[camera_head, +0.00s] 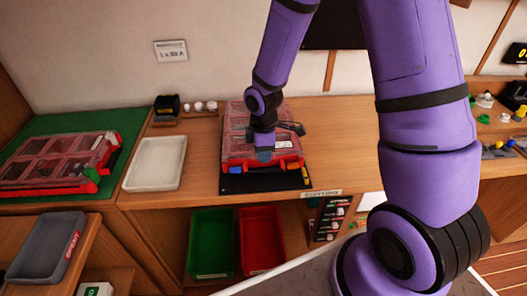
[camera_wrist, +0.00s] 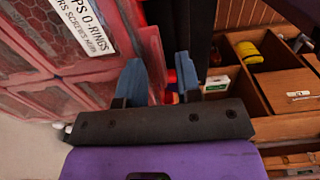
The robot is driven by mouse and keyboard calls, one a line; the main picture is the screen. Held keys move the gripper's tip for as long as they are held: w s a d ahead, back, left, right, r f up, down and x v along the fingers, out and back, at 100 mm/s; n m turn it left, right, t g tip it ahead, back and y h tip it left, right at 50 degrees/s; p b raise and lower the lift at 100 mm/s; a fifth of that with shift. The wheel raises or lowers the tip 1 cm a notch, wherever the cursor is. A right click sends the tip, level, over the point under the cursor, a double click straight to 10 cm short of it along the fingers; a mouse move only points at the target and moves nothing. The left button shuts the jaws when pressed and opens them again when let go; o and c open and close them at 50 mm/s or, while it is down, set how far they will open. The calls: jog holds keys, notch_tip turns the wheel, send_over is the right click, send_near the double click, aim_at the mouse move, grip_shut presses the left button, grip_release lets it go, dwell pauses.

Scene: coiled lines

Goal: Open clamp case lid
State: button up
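A red case (camera_head: 240,163) with a clear, windowed lid lies on a black mat in the middle of the bench, its lid down. Its front edge has red, blue and orange parts. In the wrist view the lid (camera_wrist: 60,75) fills the left side, with a white label (camera_wrist: 83,22) reading in part "PS O-RINGS" and "SCREWS". My gripper (camera_wrist: 160,82) points down over the case's front edge. Its two blue fingers are apart, with a small red part showing beyond the gap; I cannot tell if they touch it. In the head view my gripper (camera_head: 264,154) partly hides the front.
A similar red case (camera_head: 55,165) lies on a green mat at the left. A white tray (camera_head: 155,163) stands between the cases. Green (camera_head: 211,240) and red (camera_head: 262,238) bins sit below the bench. Small coloured parts (camera_head: 500,148) lie at the right.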

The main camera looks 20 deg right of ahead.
jog(key=shift+c, duration=0.2)
grip_shut()
jog(key=shift+r, duration=0.1)
